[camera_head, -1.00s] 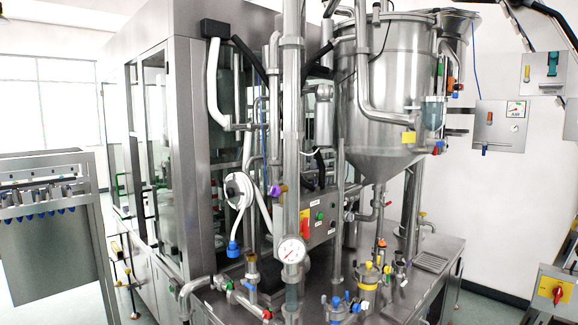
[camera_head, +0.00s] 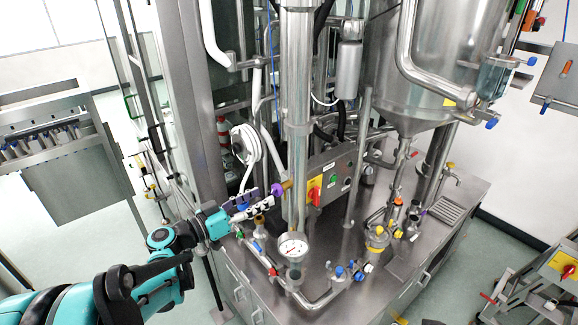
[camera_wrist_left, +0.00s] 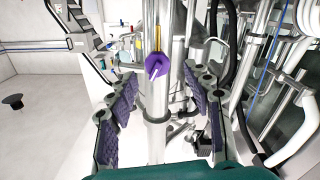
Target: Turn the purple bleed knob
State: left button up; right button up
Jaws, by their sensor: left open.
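The purple bleed knob (camera_head: 277,190) sits beside the thick vertical steel pipe, on a yellow brass-like stem, near the grey control box. In the left wrist view the purple knob (camera_wrist_left: 156,65) faces me, with a pale lever or pin across it, in front of the pipe. My left gripper (camera_head: 258,203) comes in from the left with its fingers pointing at the knob. It is open and empty. In the left wrist view its purple-padded fingers (camera_wrist_left: 160,112) stand apart, and the knob shows beyond them, between their lines. My right gripper is not in view.
The vertical pipe (camera_head: 297,125) stands right behind the knob. A round pressure gauge (camera_head: 292,247) lies below. The control box (camera_head: 330,183) with a red switch is to the right. A coiled white hose (camera_head: 247,145) hangs above the gripper. Valves crowd the steel bench.

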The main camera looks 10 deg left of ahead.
aim_at(271, 193)
pick_arm(q)
jog(key=p+x, duration=0.1)
jog(key=x, duration=0.6)
jog(key=shift+d, duration=0.25)
jog(key=shift+r, duration=0.1)
jog(key=shift+s, duration=0.1)
grip_shut()
